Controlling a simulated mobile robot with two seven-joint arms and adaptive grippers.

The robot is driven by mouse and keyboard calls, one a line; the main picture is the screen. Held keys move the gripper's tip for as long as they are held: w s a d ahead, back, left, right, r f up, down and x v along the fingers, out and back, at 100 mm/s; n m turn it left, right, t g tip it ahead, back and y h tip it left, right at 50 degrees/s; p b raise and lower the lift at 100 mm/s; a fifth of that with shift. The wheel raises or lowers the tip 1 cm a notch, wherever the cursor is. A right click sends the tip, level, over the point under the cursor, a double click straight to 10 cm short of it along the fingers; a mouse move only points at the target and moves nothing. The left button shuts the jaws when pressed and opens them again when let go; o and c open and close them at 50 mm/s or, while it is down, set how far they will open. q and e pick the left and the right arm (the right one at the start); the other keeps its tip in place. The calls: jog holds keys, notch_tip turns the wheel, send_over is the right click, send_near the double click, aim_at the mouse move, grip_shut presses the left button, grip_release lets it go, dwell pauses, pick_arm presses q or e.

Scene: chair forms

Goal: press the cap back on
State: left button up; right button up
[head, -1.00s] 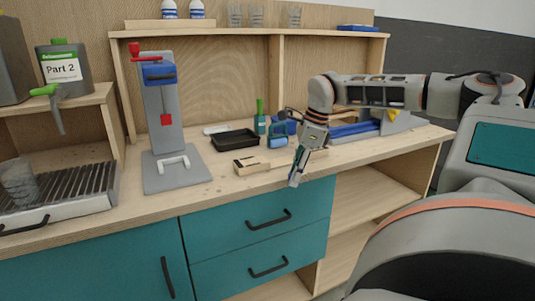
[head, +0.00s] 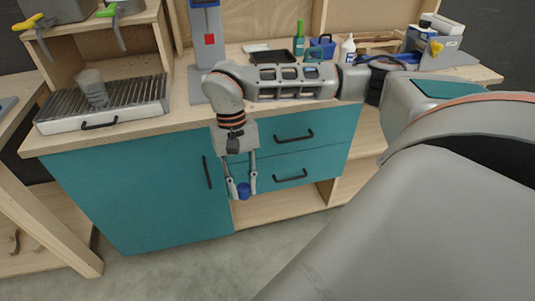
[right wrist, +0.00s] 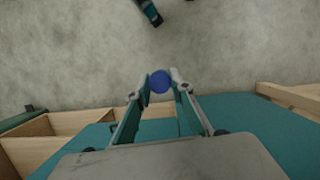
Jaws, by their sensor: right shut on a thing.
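My right gripper (head: 240,188) hangs fingers-down in front of the teal cabinet doors, below the bench top. Its fingers are shut on a small round blue cap (head: 244,191). In the right wrist view the cap (right wrist: 160,82) sits between the fingertips of my right gripper (right wrist: 161,84), with the grey floor beyond. A white bottle (head: 348,50) stands at the back of the bench, well away from the gripper. Its top is too small to judge. My left gripper is not in view.
The workbench (head: 190,118) carries a slatted drip tray (head: 140,98) with a clear cup (head: 93,88), a grey press (head: 207,40), a black tray (head: 270,57) and a blue caddy (head: 322,48). My right arm crosses above the bench. The floor (head: 190,270) in front is clear.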

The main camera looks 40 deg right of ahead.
jog(key=shift+s+a+r+n+h+p, duration=0.2)
jog(key=shift+a+r+n, duration=0.1)
jog(key=shift+a+n, duration=0.5)
jog(key=shift+s+a+r+n+h+p, duration=0.2)
jog(key=shift+a+r+n, duration=0.15)
jog(key=shift+a+n, duration=0.45)
jog(key=shift+s+a+r+n+h+p, duration=0.1)
jog(key=shift+s+a+r+n+h, duration=0.15)
jog(key=shift+a+n, duration=0.55)
jog(key=shift+w+d, duration=0.1)
jog(key=shift+d, duration=0.05)
